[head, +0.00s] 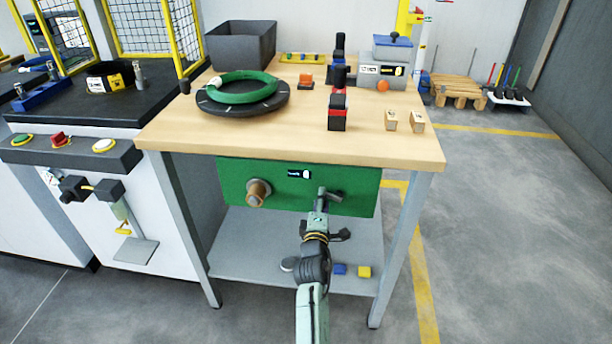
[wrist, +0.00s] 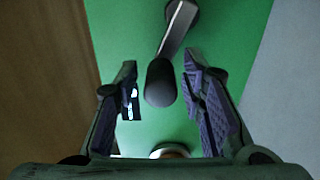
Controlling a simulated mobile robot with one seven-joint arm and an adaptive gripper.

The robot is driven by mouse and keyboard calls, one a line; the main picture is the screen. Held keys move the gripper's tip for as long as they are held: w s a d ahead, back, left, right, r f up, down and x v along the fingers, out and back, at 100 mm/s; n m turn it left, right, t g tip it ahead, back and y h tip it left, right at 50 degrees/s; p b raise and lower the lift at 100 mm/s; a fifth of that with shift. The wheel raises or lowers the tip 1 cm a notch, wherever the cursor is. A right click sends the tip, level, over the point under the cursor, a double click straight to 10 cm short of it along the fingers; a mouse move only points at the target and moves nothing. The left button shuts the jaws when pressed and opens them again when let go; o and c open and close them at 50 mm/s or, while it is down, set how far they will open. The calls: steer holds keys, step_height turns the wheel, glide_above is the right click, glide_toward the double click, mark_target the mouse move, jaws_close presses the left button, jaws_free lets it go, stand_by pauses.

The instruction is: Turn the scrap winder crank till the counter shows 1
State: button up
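The scrap winder is a green panel (head: 228,173) under the front of the workbench. Its small dark counter display (head: 299,174) has light text too small to read. In the wrist view the display (wrist: 133,101) is partly hidden by the left finger. The crank has a grey arm (wrist: 178,30) and a dark round handle (wrist: 160,82). My gripper (head: 321,201) is at the crank on the panel's right side. In the wrist view my gripper (wrist: 160,86) is open, its fingers on either side of the handle with visible gaps.
A brown spool (head: 258,192) sticks out at the panel's left. The wooden tabletop (head: 290,145) overhangs the panel. A lower shelf (head: 235,240) holds a blue block (head: 340,269) and a yellow block (head: 364,272). Table legs stand at both sides; floor is clear at right.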

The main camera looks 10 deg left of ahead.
steer(key=s+p, duration=0.4)
steer(key=s, duration=0.5)
stand_by(0.3)
stand_by(0.6)
steer(key=w+n+p, duration=0.2)
steer(key=w+n, duration=0.7)
steer(key=shift+p, duration=0.4)
stand_by(0.3)
